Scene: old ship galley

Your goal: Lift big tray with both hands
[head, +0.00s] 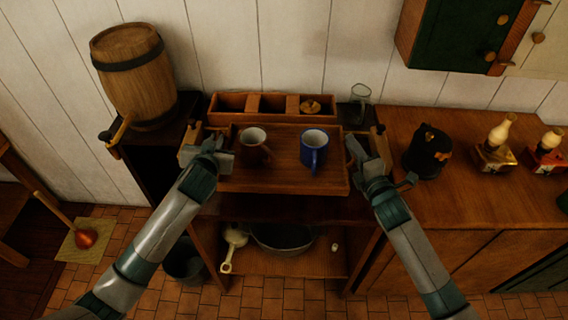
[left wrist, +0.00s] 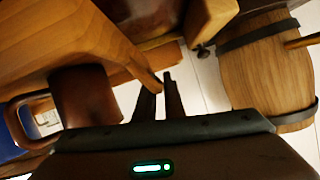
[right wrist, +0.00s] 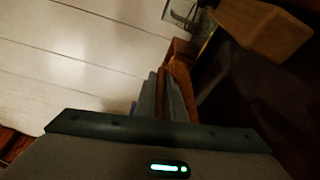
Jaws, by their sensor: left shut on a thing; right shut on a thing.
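The big tray (head: 282,180) is a brown wooden tray at the centre of the head view. A brown mug (head: 253,146) and a blue mug (head: 314,148) stand upright on it. My left gripper (head: 212,152) is shut on the tray's left side; in the left wrist view its narrow fingers (left wrist: 160,95) close at the wood, with the brown mug (left wrist: 85,97) beside them. My right gripper (head: 362,160) is shut on the tray's right side; its fingers (right wrist: 167,95) also show in the right wrist view. I cannot tell whether the tray's underside touches the cart.
The tray is over a dark wooden cart (head: 290,207) with a pan (head: 283,238) on its lower shelf. A compartment box (head: 234,103) and a glass jar (head: 360,95) are behind. A barrel (head: 130,65) stands left; a kettle (head: 428,150) and lamps are on the right counter.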

